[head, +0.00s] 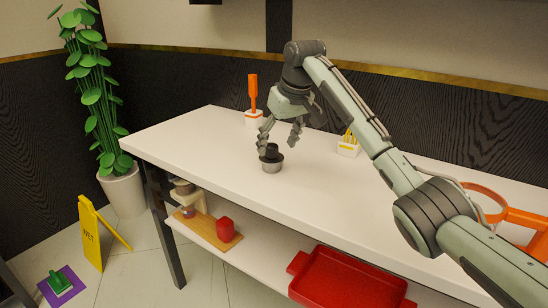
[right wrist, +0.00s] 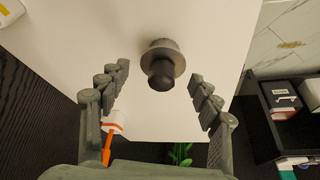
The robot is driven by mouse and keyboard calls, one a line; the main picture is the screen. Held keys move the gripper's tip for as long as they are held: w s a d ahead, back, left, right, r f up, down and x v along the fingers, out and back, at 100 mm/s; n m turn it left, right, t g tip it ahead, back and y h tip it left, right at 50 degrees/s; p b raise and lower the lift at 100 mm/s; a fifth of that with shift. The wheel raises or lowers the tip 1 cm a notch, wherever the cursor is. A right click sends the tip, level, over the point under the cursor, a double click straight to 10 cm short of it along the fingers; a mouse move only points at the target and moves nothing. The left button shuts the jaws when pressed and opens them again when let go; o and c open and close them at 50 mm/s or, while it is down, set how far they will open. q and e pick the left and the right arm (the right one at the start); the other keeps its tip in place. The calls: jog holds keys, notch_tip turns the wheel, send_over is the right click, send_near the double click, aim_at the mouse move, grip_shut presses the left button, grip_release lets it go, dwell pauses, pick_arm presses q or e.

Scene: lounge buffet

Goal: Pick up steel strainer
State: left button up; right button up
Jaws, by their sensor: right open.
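The steel strainer (head: 272,166) looks like a small round steel cup with a black knob on top. It stands upright on the white table (head: 215,140), left of the table's middle. In the right wrist view the strainer (right wrist: 165,45) shows from above, ahead of the fingertips and between their lines. My right gripper (head: 281,137) is open and empty, pointing down just above and slightly right of the strainer. Its two fingers (right wrist: 159,76) are spread wide in the wrist view. I cannot tell whether either finger touches the strainer. My left gripper is out of view.
An orange-handled tool in a white holder (head: 254,118) stands behind the strainer. A white box with yellow pieces (head: 348,148) stands to the right. Orange objects (head: 487,196) lie at the right end. The lower shelf holds a red tray (head: 345,280). Table around the strainer is clear.

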aim_at(273, 156)
jog(key=x, duration=0.4)
jog(key=shift+s+a+f, duration=0.15)
jog(key=shift+a+f, duration=0.1)
jog(key=shift+f, duration=0.2)
jog(key=shift+w+f, duration=0.2)
jog(key=shift+f, duration=0.25)
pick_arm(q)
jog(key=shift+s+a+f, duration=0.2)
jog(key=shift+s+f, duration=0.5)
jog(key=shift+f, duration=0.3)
pick_arm(e)
jog(key=c, duration=1.3)
jog(key=shift+r, duration=0.15)
